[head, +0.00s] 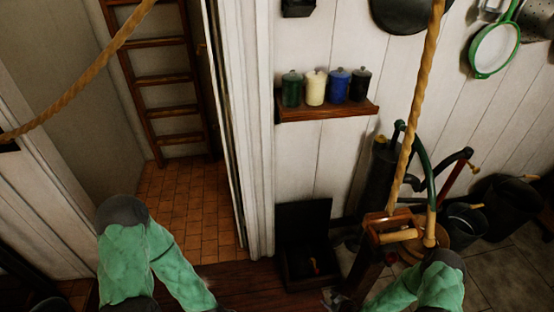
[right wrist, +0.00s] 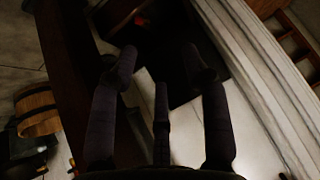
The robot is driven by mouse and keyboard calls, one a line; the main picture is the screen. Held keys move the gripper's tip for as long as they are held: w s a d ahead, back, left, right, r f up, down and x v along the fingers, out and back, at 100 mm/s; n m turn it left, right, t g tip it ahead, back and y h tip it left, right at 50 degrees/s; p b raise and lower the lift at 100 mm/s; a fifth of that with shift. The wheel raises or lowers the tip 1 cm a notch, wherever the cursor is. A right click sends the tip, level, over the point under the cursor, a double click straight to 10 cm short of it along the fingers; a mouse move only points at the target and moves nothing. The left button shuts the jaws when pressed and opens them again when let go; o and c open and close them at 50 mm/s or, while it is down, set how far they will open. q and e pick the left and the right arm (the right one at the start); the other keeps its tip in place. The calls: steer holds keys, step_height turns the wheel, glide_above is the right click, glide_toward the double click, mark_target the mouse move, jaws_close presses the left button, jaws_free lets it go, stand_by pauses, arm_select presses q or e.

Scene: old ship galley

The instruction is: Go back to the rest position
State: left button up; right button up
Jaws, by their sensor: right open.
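My right gripper (right wrist: 160,68) is open in the right wrist view, with its dark fingers apart and nothing between them. In the head view only a small grey part of it (head: 334,299) shows at the bottom edge, near the dark wooden edge. My right arm (head: 432,285) is bent at the lower right. My left arm (head: 150,265) is bent at the lower left and runs down out of the picture. Its gripper is out of view below the frame.
An open black box (head: 304,262) stands by the wall ahead. A wooden frame with a rope (head: 398,232) rises close by my right arm. A shelf (head: 330,112) with jars hangs on the wall. A doorway with tiled floor (head: 185,205) and a ladder (head: 160,80) opens at left.

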steer(key=s+a+r+m+g, duration=0.3)
steer(key=s+a+r+g, duration=0.15)
steer(key=s+r, duration=0.35)
steer(key=s+a+r+m+g, duration=0.25)
steer(key=s+a+r, duration=0.3)
steer(key=s, duration=0.35)
step_height(320, 180, up, 9)
steer(key=w+a+n+p, duration=0.1)
steer(key=a+p, duration=0.1)
steer(key=p, duration=0.5)
steer(key=shift+w+y, duration=0.3)
steer(key=shift+y, duration=0.1)
steer(key=shift+f, duration=0.1)
steer(key=shift+c, duration=0.4)
